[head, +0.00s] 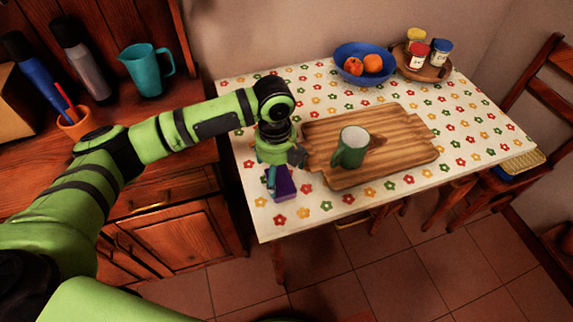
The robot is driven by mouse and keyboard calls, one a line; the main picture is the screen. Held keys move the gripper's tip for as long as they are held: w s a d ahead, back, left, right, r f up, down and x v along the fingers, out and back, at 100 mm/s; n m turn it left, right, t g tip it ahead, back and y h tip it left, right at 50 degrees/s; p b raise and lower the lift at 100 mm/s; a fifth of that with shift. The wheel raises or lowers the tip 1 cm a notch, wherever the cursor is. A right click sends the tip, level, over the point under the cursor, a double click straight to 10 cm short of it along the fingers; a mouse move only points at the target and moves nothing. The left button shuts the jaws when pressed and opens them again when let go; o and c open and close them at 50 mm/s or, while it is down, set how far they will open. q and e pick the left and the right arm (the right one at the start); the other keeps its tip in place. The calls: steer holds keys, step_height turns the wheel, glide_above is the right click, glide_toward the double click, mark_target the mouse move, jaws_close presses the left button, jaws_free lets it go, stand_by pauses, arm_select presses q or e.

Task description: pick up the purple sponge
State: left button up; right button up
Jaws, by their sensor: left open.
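The purple sponge (285,188) lies on the flowered tablecloth near the left front corner of the table, left of the cutting board. My left gripper (272,180) points down over the sponge, with its fingers at the sponge's left side and upper end. The gripper is open. The gripper hides part of the sponge, and I cannot tell whether the fingers touch it. My right gripper is not in view.
A wooden cutting board (400,155) with a green mug (350,148) on it lies just right of the sponge. A blue fruit bowl (345,51) and a round tray (432,72) with jars stand at the back. The table's front left corner is clear.

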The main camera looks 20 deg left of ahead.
mark_target(276, 182)
arm_select(q)
steer(key=shift+w+a, duration=0.35)
steer(key=shift+f, duration=0.3)
steer(key=f, duration=0.1)
steer(key=f+p, duration=0.1)
steer(key=shift+s+a+f, duration=0.1)
steer(key=shift+a+f, duration=0.1)
steer(key=shift+f, duration=0.2)
steer(key=shift+w+f, duration=0.2)
steer(key=shift+f, duration=1.25)
steer(key=c, duration=0.4)
steer(key=shift+c, duration=1.1)
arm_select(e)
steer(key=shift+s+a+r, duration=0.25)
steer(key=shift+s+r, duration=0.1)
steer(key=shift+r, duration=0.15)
